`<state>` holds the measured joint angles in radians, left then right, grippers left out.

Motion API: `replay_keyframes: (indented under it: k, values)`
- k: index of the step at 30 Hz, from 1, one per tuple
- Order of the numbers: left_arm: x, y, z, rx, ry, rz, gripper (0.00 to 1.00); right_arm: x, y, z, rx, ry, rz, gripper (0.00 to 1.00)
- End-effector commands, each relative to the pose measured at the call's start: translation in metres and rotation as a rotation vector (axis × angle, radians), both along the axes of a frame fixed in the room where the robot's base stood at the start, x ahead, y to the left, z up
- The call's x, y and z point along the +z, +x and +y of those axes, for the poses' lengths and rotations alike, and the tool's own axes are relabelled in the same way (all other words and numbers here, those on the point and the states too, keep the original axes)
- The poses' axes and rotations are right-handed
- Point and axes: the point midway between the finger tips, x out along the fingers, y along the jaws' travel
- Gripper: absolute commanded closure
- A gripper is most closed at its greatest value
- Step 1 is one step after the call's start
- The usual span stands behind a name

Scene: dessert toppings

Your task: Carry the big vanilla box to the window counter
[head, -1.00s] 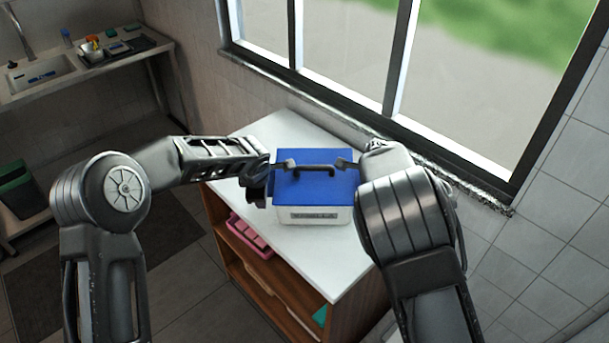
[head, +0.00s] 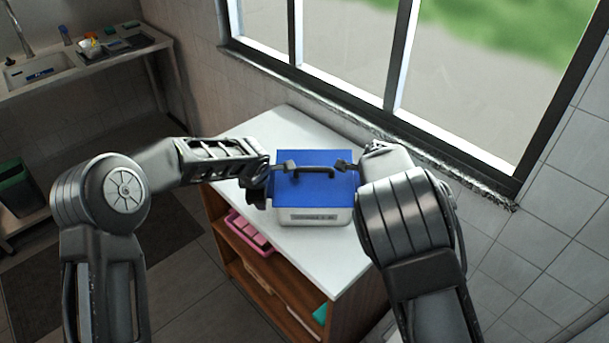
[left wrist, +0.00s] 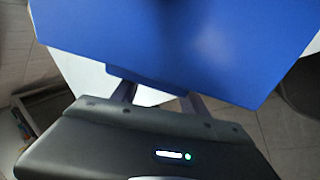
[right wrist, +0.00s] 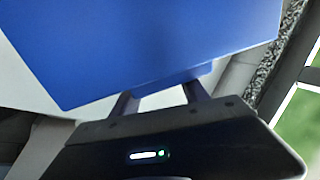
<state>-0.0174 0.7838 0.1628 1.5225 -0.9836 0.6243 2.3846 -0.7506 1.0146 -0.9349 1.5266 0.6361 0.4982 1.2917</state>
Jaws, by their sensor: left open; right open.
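The big vanilla box (head: 313,216) is white with a blue lid, a dark carry handle and a blurred label on its front. It stands upright on the white-topped counter (head: 345,262) beside the window. The blue lid fills much of the left wrist view (left wrist: 185,40) and the right wrist view (right wrist: 150,45). My left gripper (head: 262,183) is open at the box's left side. My right gripper (head: 358,166) is open at its right side, mostly hidden by my arm. In both wrist views the fingers reach under the lid's edge; their tips are hidden, so contact is unclear.
The window frame (head: 440,150) and sill run behind the counter. Open shelves below hold a pink tray (head: 250,236) and other items. A sink counter (head: 85,66) and a green bin (head: 18,188) are at the left. The counter's front part is clear.

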Motion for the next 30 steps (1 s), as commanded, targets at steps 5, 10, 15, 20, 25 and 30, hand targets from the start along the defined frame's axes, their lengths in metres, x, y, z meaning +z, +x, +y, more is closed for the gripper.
replay_keyframes:
  k: [5, 10, 15, 20, 25, 30]
  values:
    - [0.003, -0.002, -0.030, -0.049, -0.031, -0.011, 0.45, 0.000, -0.001, 0.027, 0.042, 0.023, 0.001, 0.45]
    - [0.004, -0.001, -0.019, -0.046, -0.031, -0.013, 0.45, 0.000, -0.001, 0.017, 0.040, 0.023, 0.000, 0.45]
    - [0.006, 0.001, -0.002, -0.044, -0.029, -0.018, 0.45, 0.002, 0.000, 0.001, 0.040, 0.023, -0.003, 0.45]
    - [0.006, 0.001, 0.011, -0.039, -0.025, -0.019, 0.45, 0.000, -0.001, -0.012, 0.035, 0.019, -0.002, 0.45]
    - [0.006, 0.001, 0.015, -0.036, -0.023, -0.019, 0.45, -0.001, -0.002, -0.015, 0.032, 0.017, -0.001, 0.45]
    - [0.006, 0.001, 0.016, -0.033, -0.021, -0.018, 0.40, -0.001, -0.002, -0.017, 0.031, 0.016, 0.000, 0.40]
